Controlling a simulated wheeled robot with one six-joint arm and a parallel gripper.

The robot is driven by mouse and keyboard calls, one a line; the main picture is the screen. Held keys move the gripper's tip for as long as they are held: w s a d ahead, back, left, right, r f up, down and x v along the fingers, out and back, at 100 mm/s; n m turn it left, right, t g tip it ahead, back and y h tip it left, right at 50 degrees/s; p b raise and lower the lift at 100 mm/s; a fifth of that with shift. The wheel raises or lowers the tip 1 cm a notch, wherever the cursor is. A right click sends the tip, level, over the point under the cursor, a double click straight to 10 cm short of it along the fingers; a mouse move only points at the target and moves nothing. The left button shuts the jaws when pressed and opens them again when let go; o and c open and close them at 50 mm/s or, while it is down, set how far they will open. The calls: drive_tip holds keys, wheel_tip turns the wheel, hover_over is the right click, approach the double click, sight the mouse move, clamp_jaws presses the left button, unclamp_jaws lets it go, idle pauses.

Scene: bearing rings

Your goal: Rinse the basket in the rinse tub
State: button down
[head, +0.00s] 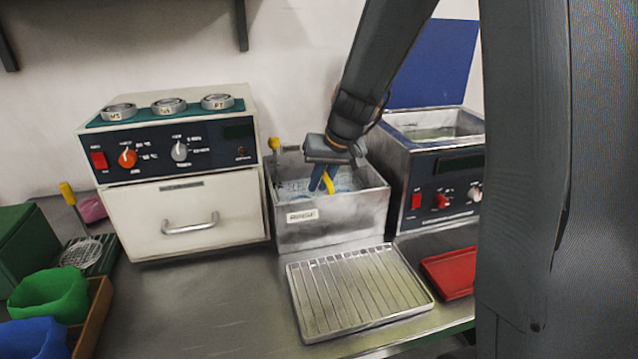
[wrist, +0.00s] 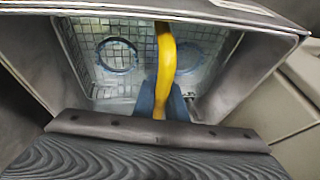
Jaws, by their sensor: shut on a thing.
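The rinse tub (head: 335,225) is a grey metal box with a label on its front, in the middle of the head view. My gripper (head: 325,180) points down into it, shut on the yellow handle (wrist: 166,70) of the wire mesh basket (wrist: 110,85). The basket sits inside the tub walls in the wrist view, with ring shapes showing in it. Whether it touches the tub floor cannot be told. My arm hides part of the tub's back rim.
A ribbed metal drain tray (head: 360,290) lies in front of the tub. An oven-like unit (head: 185,180) stands left, with several rings on top. Another tank (head: 435,165) with a blue lid stands right. A red tray (head: 450,272) lies at right; bins (head: 50,295) at lower left.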

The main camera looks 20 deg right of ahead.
drive_tip(key=shift+r, duration=0.15)
drive_tip(key=shift+r+p, duration=1.25)
drive_tip(key=shift+r, duration=0.2)
drive_tip(key=shift+f+b, duration=1.5)
